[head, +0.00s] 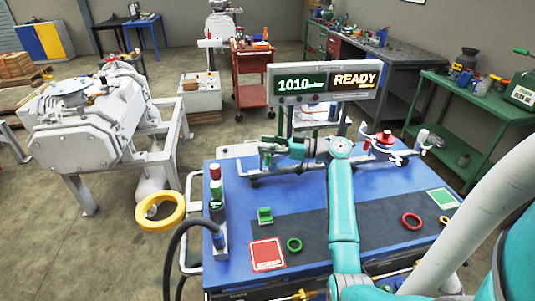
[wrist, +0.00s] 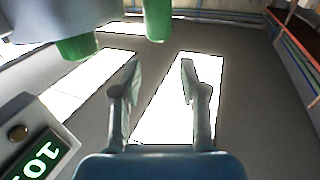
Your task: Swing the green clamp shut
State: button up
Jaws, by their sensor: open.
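My gripper (head: 266,151) reaches left over the back of the blue table, below the display panel. In the wrist view its two fingers (wrist: 160,82) stand apart with nothing between them. Green parts (wrist: 80,46) hang from a pale grey body at the upper left of the wrist view, beyond the fingertips and apart from them. They may belong to the green clamp, but I cannot tell its shape or how far it is open. In the head view my gripper and arm cover this area. A small green block (head: 265,215) sits on the table's dark mat.
The display panel (head: 325,80) reads 1010 and READY; its edge shows in the wrist view (wrist: 38,150). A signal tower (head: 216,205) stands at the table's left. A green ring (head: 294,245), red ring (head: 411,221) and red square (head: 267,254) lie in front.

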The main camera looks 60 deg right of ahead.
jog(key=shift+r, duration=2.7)
